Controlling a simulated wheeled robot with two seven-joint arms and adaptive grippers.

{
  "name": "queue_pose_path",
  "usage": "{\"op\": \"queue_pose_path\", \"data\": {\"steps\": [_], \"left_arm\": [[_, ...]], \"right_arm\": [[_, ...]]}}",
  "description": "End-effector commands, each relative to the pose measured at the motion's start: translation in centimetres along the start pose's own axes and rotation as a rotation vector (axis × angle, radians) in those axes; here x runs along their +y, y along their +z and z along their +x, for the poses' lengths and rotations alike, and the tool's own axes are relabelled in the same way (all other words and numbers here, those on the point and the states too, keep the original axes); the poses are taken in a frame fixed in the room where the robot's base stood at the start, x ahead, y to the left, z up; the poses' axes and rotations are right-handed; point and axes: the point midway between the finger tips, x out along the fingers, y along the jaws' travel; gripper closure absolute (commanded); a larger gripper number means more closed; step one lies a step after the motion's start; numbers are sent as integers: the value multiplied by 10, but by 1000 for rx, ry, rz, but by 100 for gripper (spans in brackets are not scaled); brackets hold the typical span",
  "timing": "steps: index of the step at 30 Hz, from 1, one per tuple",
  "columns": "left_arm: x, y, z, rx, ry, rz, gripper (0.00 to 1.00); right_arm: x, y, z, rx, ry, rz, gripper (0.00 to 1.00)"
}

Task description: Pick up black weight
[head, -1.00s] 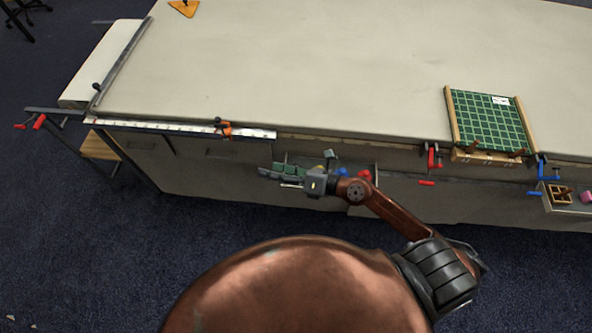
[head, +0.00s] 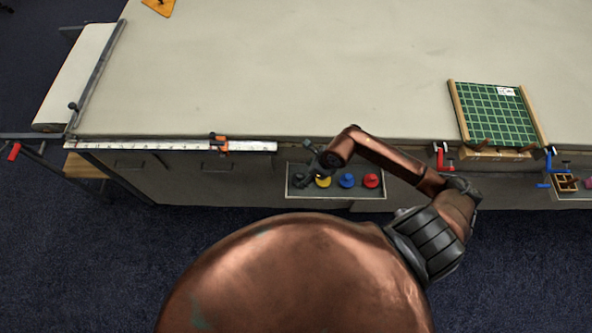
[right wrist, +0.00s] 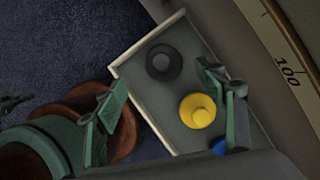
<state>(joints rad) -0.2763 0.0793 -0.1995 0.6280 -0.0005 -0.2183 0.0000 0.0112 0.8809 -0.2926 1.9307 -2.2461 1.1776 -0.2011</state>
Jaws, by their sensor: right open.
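The black weight (right wrist: 163,63) is a round dark disc with a knob, standing in a shallow tray (head: 338,195) at the table's front side. In the head view the black weight (head: 299,181) is at the tray's left end, partly hidden by my gripper. My right gripper (head: 311,166) points down over this end of the tray. In the right wrist view its green fingers (right wrist: 160,88) are wide apart and empty, with the black weight beyond and between their tips. My left gripper is not in view.
Yellow (head: 323,182), blue (head: 347,181) and red (head: 371,181) weights stand in a row right of the black one. The yellow weight (right wrist: 197,111) is close to one finger in the wrist view.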

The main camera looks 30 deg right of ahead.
Motion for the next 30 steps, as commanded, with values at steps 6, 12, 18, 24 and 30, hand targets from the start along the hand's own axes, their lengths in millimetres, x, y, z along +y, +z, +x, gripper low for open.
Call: {"op": "queue_pose_path", "data": {"steps": [6, 12, 18, 24, 30], "left_arm": [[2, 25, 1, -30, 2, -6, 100], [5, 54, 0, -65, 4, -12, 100], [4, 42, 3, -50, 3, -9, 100], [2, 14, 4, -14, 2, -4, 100], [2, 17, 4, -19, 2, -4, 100]], "right_arm": [[-3, -8, 20, 2, -6, 18, 35], [-6, -9, 44, 1, -7, 26, 35], [-8, -9, 68, 2, -8, 23, 35], [-7, -8, 72, 0, -8, 20, 35], [-7, -7, 72, 0, -8, 19, 43]]}}
